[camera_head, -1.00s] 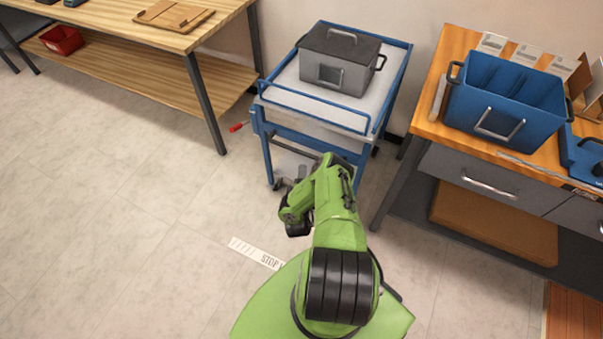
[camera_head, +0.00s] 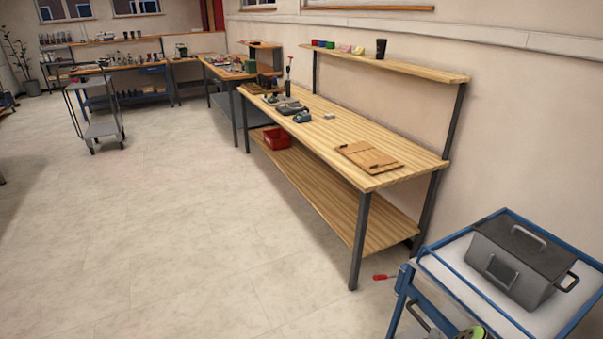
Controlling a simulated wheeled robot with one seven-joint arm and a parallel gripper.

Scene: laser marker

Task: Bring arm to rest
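My arm is almost wholly out of the camera_head view. Only a small green and dark part of it (camera_head: 472,333) shows at the bottom edge, in front of the blue cart (camera_head: 402,290). My gripper and its fingers are not in view, so I cannot see whether it holds anything. The cart stands at the lower right and carries a grey lidded box (camera_head: 515,262) on its white top.
A wooden workbench (camera_head: 420,160) with a lower shelf stands along the right wall. A red screwdriver-like tool (camera_head: 384,277) lies on the floor between bench and cart. A grey trolley (camera_head: 104,130) stands at the far left. The floor (camera_head: 190,240) at left is open.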

